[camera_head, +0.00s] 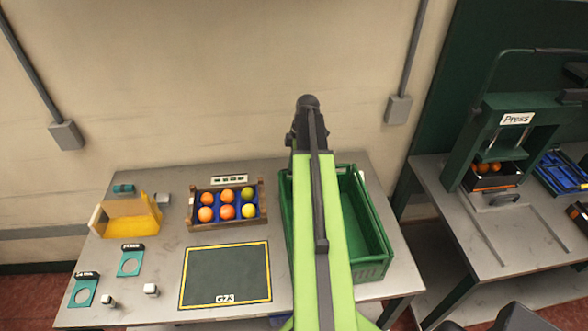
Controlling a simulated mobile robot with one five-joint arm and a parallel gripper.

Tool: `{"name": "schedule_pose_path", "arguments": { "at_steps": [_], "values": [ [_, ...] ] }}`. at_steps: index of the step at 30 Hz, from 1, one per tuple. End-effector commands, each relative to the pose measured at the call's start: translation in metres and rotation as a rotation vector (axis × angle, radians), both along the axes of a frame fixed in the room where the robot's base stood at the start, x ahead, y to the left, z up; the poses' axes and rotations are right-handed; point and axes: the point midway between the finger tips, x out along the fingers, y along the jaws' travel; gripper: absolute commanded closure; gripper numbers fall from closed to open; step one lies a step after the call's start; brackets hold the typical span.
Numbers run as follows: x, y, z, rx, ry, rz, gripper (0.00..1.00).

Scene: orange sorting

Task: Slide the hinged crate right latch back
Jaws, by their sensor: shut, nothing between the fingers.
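A green crate (371,268), which appears to be the hinged crate, stands at the right side of the grey table. My green arm crosses in front of its left and middle parts and hides much of them. The crate's right part shows and looks empty. I cannot make out its right latch at this size. My gripper (307,103) is the dark end of the arm, seen against the wall above and behind the crate. It is shut and empty, apart from the crate in the picture.
A wooden box (227,224) with several oranges and a yellowish-green fruit stands left of the crate. A dark mat marked G23 (226,276) lies before it. A yellow bin (128,220) is at the left. A press (520,130) stands on the right table.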

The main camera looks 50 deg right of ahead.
Motion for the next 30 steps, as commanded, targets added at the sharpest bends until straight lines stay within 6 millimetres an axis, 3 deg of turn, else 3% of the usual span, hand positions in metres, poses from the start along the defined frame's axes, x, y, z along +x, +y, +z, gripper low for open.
{"name": "schedule_pose_path", "arguments": {
  "at_steps": [30],
  "values": [
    [-0.0047, -0.0059, -0.0026, -0.002, 0.001, 0.0, 1.0]
  ]
}}
